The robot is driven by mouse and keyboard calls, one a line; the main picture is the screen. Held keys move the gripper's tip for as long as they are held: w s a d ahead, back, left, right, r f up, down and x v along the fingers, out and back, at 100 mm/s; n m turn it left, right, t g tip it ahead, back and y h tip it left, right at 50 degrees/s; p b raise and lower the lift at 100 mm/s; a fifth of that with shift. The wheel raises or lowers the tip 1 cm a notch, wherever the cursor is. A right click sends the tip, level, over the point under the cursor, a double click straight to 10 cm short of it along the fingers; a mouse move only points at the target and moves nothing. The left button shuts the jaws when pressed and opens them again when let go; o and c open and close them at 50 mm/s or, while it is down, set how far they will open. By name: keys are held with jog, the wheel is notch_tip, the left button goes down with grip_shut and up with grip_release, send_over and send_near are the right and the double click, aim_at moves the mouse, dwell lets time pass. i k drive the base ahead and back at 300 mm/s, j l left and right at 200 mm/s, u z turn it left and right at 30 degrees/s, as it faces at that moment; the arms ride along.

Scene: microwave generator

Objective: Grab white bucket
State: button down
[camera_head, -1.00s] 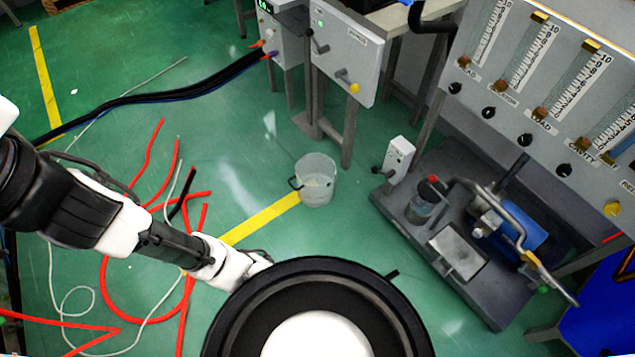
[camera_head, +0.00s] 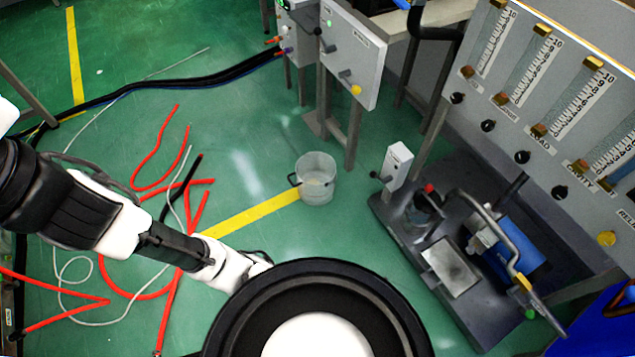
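The white bucket (camera_head: 317,180) is a small translucent pail with a dark handle grip on its left side. It stands upright on the green floor, near the end of a yellow line, in the middle of the head view. My arm reaches in from the left, and its end goes out of sight behind my round black and white body part at the bottom. My gripper's fingers are not visible. No part of my arm touches the bucket in view.
A grey pump unit (camera_head: 452,264) with a blue motor stands to the right, below a flowmeter panel (camera_head: 540,85). A box on metal legs (camera_head: 352,55) stands behind the bucket. Red hoses (camera_head: 200,215) and black cables (camera_head: 160,95) lie on the floor at left. Floor around the bucket is clear.

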aim_at(316, 173)
jog(key=k, duration=1)
jog(key=i+j+z, duration=0.25)
jog(key=i, duration=0.35)
jog(key=i+j+z, duration=0.25)
jog(key=i, duration=0.35)
jog(key=i+j+z, duration=0.25)
jog(key=i+j, duration=0.2)
jog(key=i, duration=0.05)
